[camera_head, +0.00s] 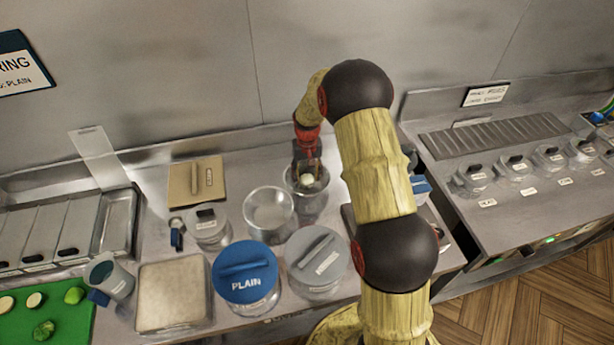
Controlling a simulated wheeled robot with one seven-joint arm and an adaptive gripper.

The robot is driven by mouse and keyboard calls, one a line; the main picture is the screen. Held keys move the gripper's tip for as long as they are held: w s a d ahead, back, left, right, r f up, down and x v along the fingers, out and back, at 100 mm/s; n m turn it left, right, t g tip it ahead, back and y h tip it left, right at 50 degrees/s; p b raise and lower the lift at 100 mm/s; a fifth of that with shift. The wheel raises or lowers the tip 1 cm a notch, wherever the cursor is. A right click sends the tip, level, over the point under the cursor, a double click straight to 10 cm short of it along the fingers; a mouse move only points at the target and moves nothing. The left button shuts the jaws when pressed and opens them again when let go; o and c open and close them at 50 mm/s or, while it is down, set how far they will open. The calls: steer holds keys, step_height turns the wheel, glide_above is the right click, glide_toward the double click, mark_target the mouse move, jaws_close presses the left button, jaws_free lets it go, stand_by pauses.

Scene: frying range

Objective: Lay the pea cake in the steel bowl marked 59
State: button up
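My gripper (308,163) points down over a round steel bowl (318,206) at the back middle of the counter. A small pale round piece (308,180) shows right under the fingertips, within the bowl's outline. It may be the pea cake; I cannot tell whether the fingers touch it or hold it. The finger gap is too small and dark to read. A second round bowl (269,211) stands just left and looks empty. No 59 mark is readable on either bowl.
A blue-lidded PLAIN container (245,272) and a grey-lidded one (317,258) stand in front. A tan board (197,183), a small lidded jar (208,226) and a square tray (173,294) are left. A green mat (62,325) holds vegetables.

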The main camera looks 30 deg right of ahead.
steer(key=shift+o, duration=0.6)
steer(key=shift+r, duration=0.15)
step_height(320, 180, up, 13)
steer(key=p, duration=0.1)
step_height(320, 180, up, 10)
steer(key=t, duration=0.1)
glide_above(307, 178)
steer(key=s+a, duration=0.4)
steer(key=s, duration=0.2)
steer(key=s+a+r+n+t, duration=0.1)
steer(key=s+a+r+t, duration=0.15)
steer(key=s+r, duration=0.45)
steer(key=s+a+r+n+t, duration=0.1)
steer(key=s+a+r, duration=0.35)
steer(key=s, duration=0.55)
steer(key=s+a+t, duration=0.1)
steer(key=s+a, duration=0.1)
steer(key=s, duration=0.9)
steer(key=shift+s+n, duration=0.15)
steer(key=shift+n, duration=0.25)
steer(key=shift+f, duration=0.1)
